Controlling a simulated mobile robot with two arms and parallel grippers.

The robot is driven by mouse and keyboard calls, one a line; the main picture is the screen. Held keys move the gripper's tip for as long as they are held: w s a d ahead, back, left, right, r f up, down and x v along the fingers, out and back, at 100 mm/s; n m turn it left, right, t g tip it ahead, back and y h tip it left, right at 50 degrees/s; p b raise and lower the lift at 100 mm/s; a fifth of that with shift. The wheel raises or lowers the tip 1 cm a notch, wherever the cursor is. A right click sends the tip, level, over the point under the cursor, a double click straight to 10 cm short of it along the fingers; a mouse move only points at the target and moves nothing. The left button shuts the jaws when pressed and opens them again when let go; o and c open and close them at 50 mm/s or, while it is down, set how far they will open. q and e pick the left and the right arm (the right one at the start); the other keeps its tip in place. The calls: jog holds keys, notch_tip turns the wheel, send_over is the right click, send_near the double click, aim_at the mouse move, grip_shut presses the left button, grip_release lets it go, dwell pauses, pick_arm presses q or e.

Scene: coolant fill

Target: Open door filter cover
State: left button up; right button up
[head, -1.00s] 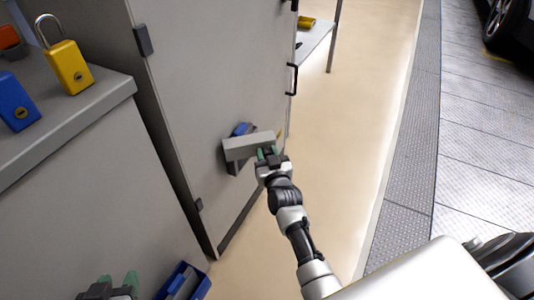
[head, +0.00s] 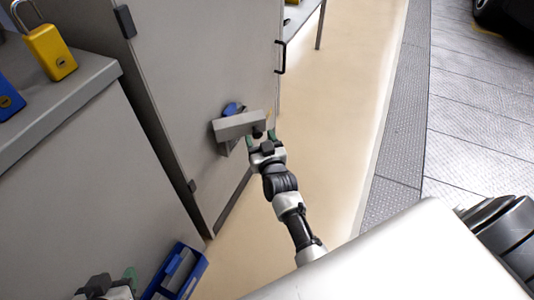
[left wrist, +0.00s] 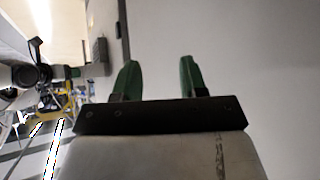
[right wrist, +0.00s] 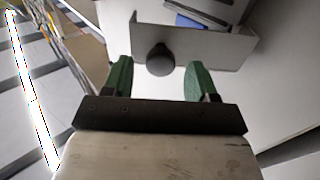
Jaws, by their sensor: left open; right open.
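The grey filter cover (head: 238,126) stands out from the face of the tall grey cabinet door (head: 185,75), low down. A blue item (head: 231,108) shows behind its upper edge. In the right wrist view, the cover's panel (right wrist: 205,46) carries a dark round knob (right wrist: 160,60). My right gripper (head: 261,136) is open at the cover's right end, its green fingers (right wrist: 160,80) on either side of the knob with gaps visible. My left gripper (head: 115,279) is open and empty at the lower left, beside a grey surface; its fingers (left wrist: 157,80) hold nothing.
A grey counter (head: 75,85) with a yellow padlock (head: 50,52) and a blue padlock (head: 8,98) stands at left. A blue bin (head: 180,272) is on the floor near my left gripper. A black door handle (head: 281,57) is above. Floor to the right is clear.

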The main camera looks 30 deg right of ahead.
pick_arm(q)
jog(key=s+a+f+g+y+p, duration=0.1)
jog(key=s+a+f+g, duration=0.1)
jog(key=s+g, duration=0.3)
jog(key=shift+s+a+f+p, duration=0.25)
jog(key=shift+s+p, duration=0.1)
jog(key=shift+s, duration=0.9)
pick_arm(e)
jog(key=s+a, duration=0.1)
jog(key=s, duration=0.7)
jog(key=shift+s, duration=0.1)
jog(key=shift+c, duration=0.3)
